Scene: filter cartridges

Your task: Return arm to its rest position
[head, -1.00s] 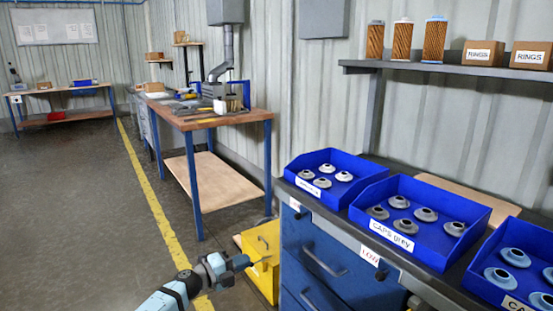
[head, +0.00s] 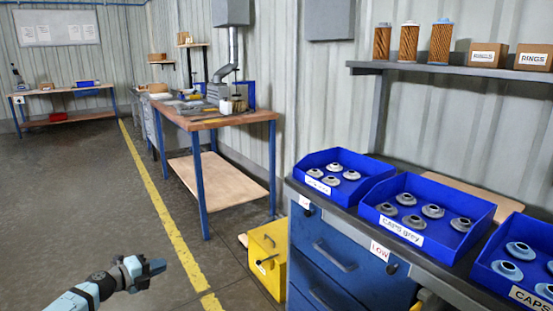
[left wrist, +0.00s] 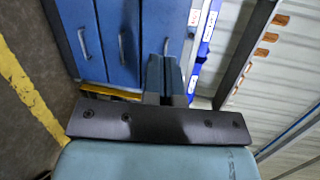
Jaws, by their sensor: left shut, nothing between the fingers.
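My left arm comes in at the bottom left of the head view. Its gripper (head: 155,267) hangs over the open floor, left of the yellow box and the blue drawer cabinet. In the left wrist view the gripper (left wrist: 167,98) shows its two fingers closed together with nothing between them. My right gripper is not in view.
The blue drawer cabinet (head: 345,262) carries blue bins of white, grey (head: 385,189) and blue caps. A yellow box (head: 268,258) stands on the floor beside it. A wooden workbench (head: 215,121) stands farther back. Floor around the yellow line (head: 165,215) is clear.

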